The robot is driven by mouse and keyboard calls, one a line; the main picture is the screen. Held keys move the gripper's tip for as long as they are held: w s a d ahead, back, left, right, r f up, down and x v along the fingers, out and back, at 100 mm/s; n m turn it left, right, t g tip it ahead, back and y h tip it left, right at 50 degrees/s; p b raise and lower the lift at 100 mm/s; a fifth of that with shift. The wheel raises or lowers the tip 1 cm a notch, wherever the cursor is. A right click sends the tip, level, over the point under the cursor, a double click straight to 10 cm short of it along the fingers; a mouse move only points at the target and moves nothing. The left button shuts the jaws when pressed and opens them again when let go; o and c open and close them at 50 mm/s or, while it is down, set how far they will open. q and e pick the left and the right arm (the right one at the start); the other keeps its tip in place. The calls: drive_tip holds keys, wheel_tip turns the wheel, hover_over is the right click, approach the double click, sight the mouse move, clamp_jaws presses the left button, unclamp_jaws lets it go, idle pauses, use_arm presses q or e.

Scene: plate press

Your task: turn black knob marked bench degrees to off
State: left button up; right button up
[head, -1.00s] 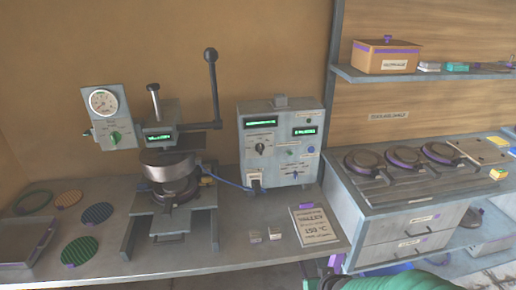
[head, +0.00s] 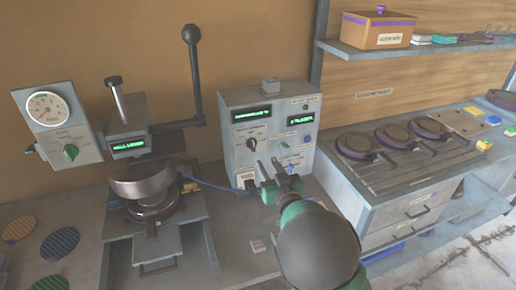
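The control box (head: 228,150) stands on the bench with two green-lit displays. A black knob (head: 251,144) sits on a pale dial on its front, under the left display. The dial lettering is too small to read. My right gripper (head: 269,164) reaches up from the lower right. My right forearm hides part of the box's lower front and the bench. My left gripper is not in view.
The press (head: 150,190) with its upright lever (head: 196,75) stands left of the box. A blue cable (head: 215,188) runs between them. A gauge panel (head: 58,125) is at far left. Hot plates (head: 360,145) sit on the counter to the right.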

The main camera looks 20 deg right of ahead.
sight(254, 147)
drive_tip(key=w, duration=0.2)
drive_tip(key=w+a, duration=0.1)
drive_tip(key=w, duration=0.2)
drive_tip(key=w+a, duration=0.1)
drive_tip(key=w, duration=0.2)
drive_tip(key=shift+w+p, duration=0.2)
drive_tip(key=shift+p, duration=0.1)
drive_tip(key=shift+w+r, duration=0.1)
drive_tip(key=shift+w, duration=0.2)
drive_tip(key=shift+w+d+f, duration=0.2)
drive_tip(key=shift+w+d, duration=0.1)
drive_tip(key=shift+d, duration=0.3)
drive_tip(key=c, duration=0.3)
drive_tip(key=shift+a+r, duration=0.1)
drive_tip(key=shift+a, duration=0.3)
clamp_jaws()
drive_tip(key=shift+d, duration=0.1)
